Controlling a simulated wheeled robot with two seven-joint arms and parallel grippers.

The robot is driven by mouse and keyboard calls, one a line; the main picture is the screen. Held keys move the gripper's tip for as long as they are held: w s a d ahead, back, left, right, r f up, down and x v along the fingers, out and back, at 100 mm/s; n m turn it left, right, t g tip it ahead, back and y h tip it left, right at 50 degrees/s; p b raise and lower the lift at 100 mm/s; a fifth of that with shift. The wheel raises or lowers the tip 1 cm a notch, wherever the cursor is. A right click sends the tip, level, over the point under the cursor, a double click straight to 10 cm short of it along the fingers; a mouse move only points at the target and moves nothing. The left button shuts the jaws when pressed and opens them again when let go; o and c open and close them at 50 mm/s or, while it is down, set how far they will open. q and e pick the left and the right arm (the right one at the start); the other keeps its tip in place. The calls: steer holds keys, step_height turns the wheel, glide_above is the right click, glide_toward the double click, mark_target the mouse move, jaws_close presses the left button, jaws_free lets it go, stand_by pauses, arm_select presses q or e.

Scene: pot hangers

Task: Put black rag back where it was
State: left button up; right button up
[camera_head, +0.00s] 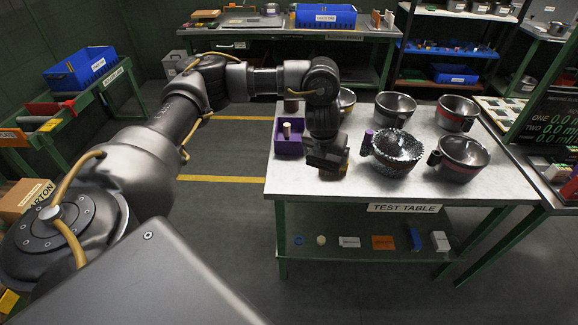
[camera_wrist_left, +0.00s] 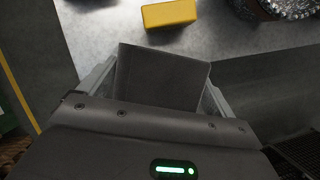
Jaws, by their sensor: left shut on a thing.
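The black rag (camera_wrist_left: 163,78) is a dark, flat-sided block between the two fingers of my left gripper (camera_wrist_left: 160,85) in the left wrist view. The fingers are shut on its sides. In the head view my left gripper (camera_head: 326,158) points down over the front left part of the test table (camera_head: 300,186), near the purple box. The rag is hard to make out there against the dark gripper. My right gripper is not in view.
A yellow block (camera_wrist_left: 169,13) lies on the table just beyond the rag. A purple box (camera_head: 289,148) stands to the left. Several pots stand to the right, including a crinkled metallic bowl (camera_head: 398,150) and a dark pot (camera_head: 463,157). The table's front left corner is clear.

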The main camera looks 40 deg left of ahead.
arm_select(q)
steer(key=a+f+b, duration=0.1)
steer(key=a+f, duration=0.1)
steer(key=a, duration=0.2)
steer(key=a+f+b, duration=0.1)
steer(key=a+f, duration=0.2)
steer(key=a, duration=0.1)
steer(key=a+f+b, duration=0.1)
steer(key=a+f, duration=0.2)
steer(key=a, duration=0.1)
steer(key=shift+a+f+b, duration=0.2)
steer(key=shift+a+b, duration=0.05)
steer(key=shift+b, duration=0.05)
steer(key=shift+w+a+f, duration=0.1)
steer(key=shift+a+f, duration=0.05)
steer(key=shift+a, duration=0.05)
steer(key=shift+a+f, duration=0.3)
steer(key=shift+f, duration=0.05)
steer(key=f, duration=0.2)
steer(key=f+p, duration=0.1)
steer(key=shift+a+f, duration=0.1)
steer(key=shift+a, duration=0.15)
steer(key=shift+f, duration=0.2)
